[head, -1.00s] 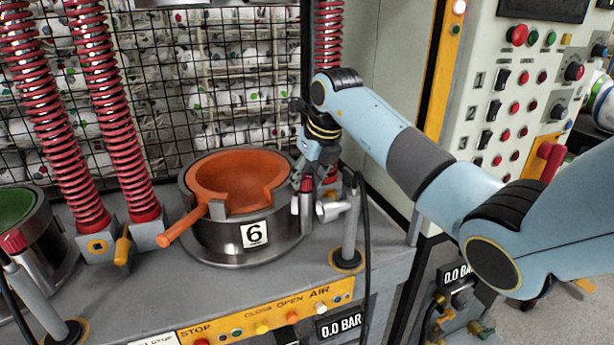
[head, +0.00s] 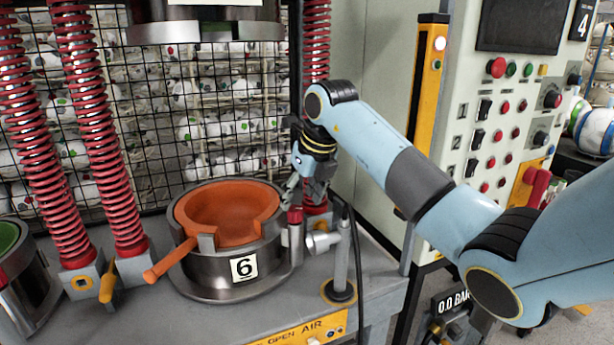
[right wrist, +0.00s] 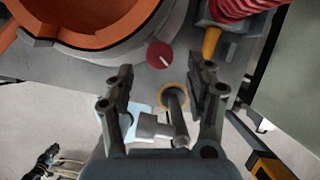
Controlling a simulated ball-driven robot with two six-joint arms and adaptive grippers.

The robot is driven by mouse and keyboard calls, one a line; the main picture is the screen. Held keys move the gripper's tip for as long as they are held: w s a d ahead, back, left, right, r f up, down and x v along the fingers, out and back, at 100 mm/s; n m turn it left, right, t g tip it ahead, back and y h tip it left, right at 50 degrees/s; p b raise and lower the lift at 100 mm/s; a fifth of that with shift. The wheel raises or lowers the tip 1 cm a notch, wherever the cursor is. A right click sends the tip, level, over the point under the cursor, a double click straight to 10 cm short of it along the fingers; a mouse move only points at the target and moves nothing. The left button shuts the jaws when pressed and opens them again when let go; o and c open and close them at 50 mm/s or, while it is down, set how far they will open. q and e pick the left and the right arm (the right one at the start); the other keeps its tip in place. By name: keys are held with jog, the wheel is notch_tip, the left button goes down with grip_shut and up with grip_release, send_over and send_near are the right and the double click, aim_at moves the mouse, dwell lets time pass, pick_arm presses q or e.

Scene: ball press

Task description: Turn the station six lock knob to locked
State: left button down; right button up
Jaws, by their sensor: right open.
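The station six mould (head: 245,278) is a round steel pot with an orange bowl (head: 230,212) and a "6" label. A red-topped knob (head: 295,215) stands upright at its right side. In the right wrist view the knob (right wrist: 160,55) shows from above as a red disc with a short white mark. My right gripper (head: 291,187) is open and empty, pointing down just above the knob, apart from it. In the right wrist view its fingertips (right wrist: 167,70) are spread, with the knob beyond the gap between them. My left gripper is out of view.
A grey post (head: 341,255) with a silver cylinder (head: 322,242) stands right of the knob. Red springs (head: 105,165) rise at left, and the steel upper press part (head: 205,30) hangs above. A control panel (head: 500,140) is at right. An orange handle (head: 170,260) sticks out at front left.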

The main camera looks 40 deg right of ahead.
jog(key=v, duration=0.8)
jog(key=shift+c, duration=0.3)
